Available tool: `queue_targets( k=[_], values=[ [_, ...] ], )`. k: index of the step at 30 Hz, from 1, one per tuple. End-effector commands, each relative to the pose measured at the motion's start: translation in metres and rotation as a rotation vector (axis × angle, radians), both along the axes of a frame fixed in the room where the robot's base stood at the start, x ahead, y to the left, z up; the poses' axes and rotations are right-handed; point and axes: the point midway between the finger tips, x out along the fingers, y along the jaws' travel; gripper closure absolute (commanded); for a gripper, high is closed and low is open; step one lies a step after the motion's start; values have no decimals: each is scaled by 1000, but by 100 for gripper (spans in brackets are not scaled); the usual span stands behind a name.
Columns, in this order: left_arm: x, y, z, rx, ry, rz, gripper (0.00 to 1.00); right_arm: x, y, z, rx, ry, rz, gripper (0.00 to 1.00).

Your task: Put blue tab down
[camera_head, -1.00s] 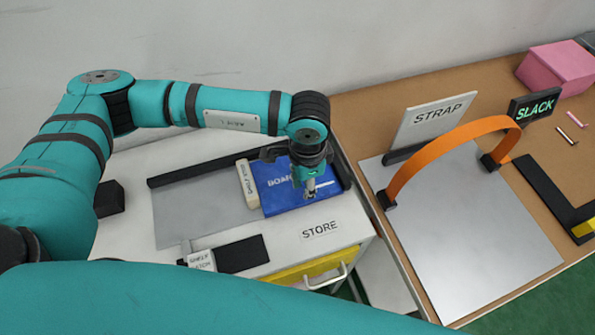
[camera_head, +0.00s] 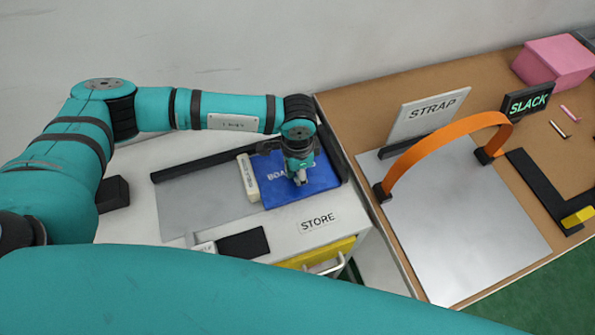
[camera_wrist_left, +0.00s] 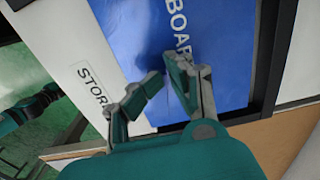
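A blue board (camera_head: 318,181) with white lettering lies flat at the right end of the grey plate on the white cabinet top. It also shows in the left wrist view (camera_wrist_left: 130,25). I see no separate blue tab. My left gripper (camera_head: 301,180) points down over the board and hides part of its lettering. In the left wrist view its fingertips (camera_wrist_left: 166,82) are a small gap apart over the board, with nothing visible between them. I cannot tell whether they touch the board. My right gripper is not in view.
A cream labelled block (camera_head: 247,177) stands against the board's left edge. Black rails run behind and right of the board. A dark pad (camera_head: 243,243) and STORE label (camera_head: 318,222) lie in front, above a yellow drawer. An orange strap (camera_head: 440,145) arches over a grey plate at right.

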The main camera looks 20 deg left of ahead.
Motion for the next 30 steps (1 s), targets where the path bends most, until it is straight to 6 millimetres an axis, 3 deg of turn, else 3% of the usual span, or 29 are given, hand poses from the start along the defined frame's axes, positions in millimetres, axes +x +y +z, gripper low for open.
queue_targets(
  k=[1,5,16,30],
  values=[
    [0,1,-2,3,1,2,73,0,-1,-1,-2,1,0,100],
    [0,1,-1,2,0,2,56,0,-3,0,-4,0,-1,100],
    [2,0,8,0,-5,1,56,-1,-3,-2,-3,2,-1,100],
    [2,0,97,-1,-8,1,56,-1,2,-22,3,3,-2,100]
  ],
)
